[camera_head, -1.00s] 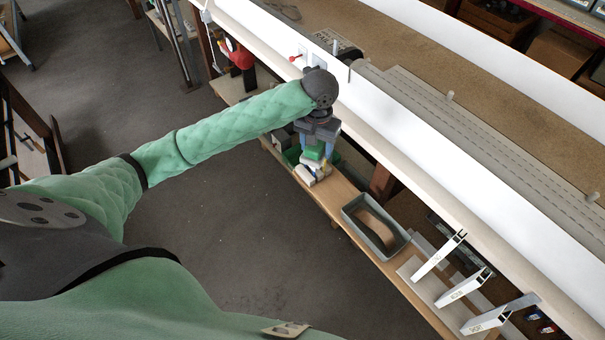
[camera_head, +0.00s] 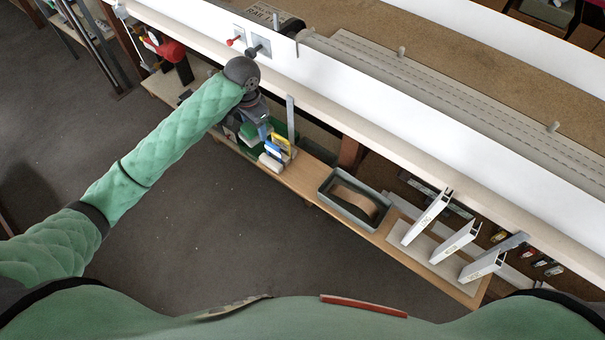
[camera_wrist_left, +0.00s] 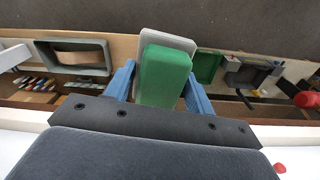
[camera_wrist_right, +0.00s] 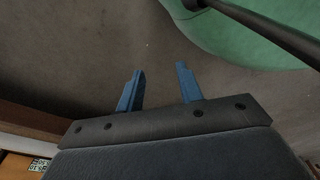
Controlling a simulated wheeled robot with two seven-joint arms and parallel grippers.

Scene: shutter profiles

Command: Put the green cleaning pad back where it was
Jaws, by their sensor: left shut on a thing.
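The green cleaning pad (camera_wrist_left: 163,76) is a green block, held between the blue fingers of my left gripper (camera_wrist_left: 160,90) in the left wrist view. A pale grey block shows just beyond it; I cannot tell whether the two are joined. In the head view my left gripper (camera_head: 249,130) is over the low wooden shelf (camera_head: 310,180), beside a group of white and yellow items (camera_head: 275,155). The pad is mostly hidden there. My right gripper (camera_wrist_right: 158,88) is open and empty above the floor in the right wrist view.
A grey tray (camera_head: 327,190) with a brown curved piece stands on the shelf. Several white labelled profiles (camera_head: 427,217) stand farther right. A long white workbench edge (camera_head: 400,115) runs behind and above the shelf. A red item (camera_head: 167,47) is at the upper left. The floor in front is clear.

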